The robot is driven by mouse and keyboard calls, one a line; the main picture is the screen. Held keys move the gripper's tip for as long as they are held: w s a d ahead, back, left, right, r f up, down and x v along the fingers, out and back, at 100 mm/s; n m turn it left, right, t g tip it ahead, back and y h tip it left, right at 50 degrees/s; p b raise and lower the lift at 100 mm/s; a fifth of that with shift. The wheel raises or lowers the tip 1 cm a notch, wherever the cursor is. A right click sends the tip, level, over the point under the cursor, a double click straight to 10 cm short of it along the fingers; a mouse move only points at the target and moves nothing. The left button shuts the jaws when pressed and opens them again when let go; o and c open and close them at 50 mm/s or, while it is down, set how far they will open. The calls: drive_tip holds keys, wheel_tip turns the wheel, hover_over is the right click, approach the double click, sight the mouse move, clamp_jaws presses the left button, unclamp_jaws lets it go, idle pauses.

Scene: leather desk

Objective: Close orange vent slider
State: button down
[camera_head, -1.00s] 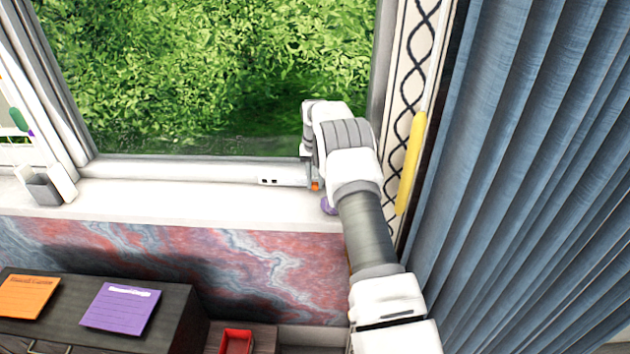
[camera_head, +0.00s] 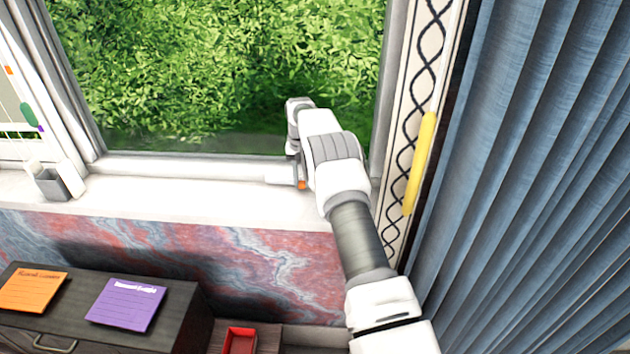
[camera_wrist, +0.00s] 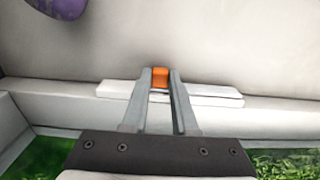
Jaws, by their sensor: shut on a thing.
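The orange vent slider (camera_wrist: 160,77) shows between my fingertips in the wrist view. It sits on a white vent strip (camera_wrist: 205,92) along the bottom of the window frame. My gripper (camera_wrist: 159,82) is shut on the slider, one grey finger on each side. In the head view the orange slider (camera_head: 302,184) shows as a small patch beside my gripper, below the glass. My arm hides the part of the frame to its right.
A purple object (camera_wrist: 55,8) lies on the white sill in the wrist view. A blue curtain (camera_head: 540,180) and a yellow bar (camera_head: 420,163) stand to the right. A grey holder (camera_head: 52,184) is on the left of the sill, whose middle is clear.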

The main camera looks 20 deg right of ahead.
drive_tip(key=shift+w+a+r, duration=0.15)
drive_tip(key=shift+a, duration=0.1)
drive_tip(key=c, duration=0.7)
unclamp_jaws()
wheel_tip(320, 180, up, 17)
drive_tip(key=p, duration=0.3)
drive_tip(key=shift+r, duration=0.15)
